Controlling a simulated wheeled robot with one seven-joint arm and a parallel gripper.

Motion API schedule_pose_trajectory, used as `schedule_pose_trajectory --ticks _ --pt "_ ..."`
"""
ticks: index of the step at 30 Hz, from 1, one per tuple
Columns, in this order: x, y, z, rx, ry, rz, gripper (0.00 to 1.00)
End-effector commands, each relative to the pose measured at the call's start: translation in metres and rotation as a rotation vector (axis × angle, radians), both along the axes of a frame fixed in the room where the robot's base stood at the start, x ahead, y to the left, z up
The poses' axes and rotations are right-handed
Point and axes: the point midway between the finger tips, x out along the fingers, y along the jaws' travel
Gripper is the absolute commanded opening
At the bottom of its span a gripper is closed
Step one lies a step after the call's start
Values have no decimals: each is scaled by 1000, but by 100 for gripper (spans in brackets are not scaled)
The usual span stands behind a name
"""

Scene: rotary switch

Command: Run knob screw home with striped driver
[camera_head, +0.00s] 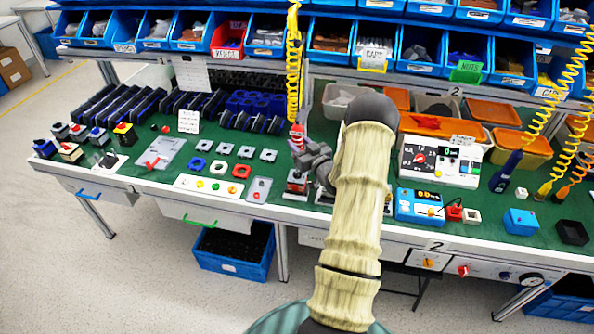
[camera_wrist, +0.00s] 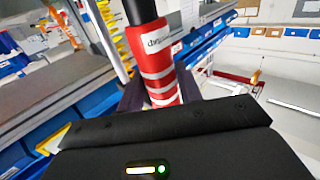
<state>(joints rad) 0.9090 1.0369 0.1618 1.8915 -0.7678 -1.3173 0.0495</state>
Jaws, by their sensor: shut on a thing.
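The striped driver (camera_wrist: 155,62), red with white bands and a small label, stands in the jaws of my gripper (camera_wrist: 160,92) in the wrist view. My gripper is shut on it. In the head view my gripper (camera_head: 312,158) is at the front middle of the green bench, and a red part of the driver (camera_head: 297,134) shows just left of it, below a yellow coiled cord. A small red and grey unit (camera_head: 297,183) stands on the bench under it. I cannot tell whether the driver's tip touches it. The knob screw is not visible to me.
A yellow coiled cord (camera_head: 294,60) hangs from above. Left lies a white tray of coloured knobs (camera_head: 222,187). Right stand a white test box (camera_head: 440,160) and a blue meter (camera_head: 419,206). Blue bins (camera_head: 423,50) line the back. The bench's front edge is close.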

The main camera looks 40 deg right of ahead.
Motion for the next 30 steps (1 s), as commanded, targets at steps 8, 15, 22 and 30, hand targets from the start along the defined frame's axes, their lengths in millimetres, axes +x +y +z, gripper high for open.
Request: schedule_pose_trajectory --ticks 8,15,22,30 --pt "-1 0 -3 2 8 0 12" --pt "-1 0 9 0 6 0 12" --pt "-1 0 20 1 4 0 12" --pt "0 0 34 1 1 0 12"
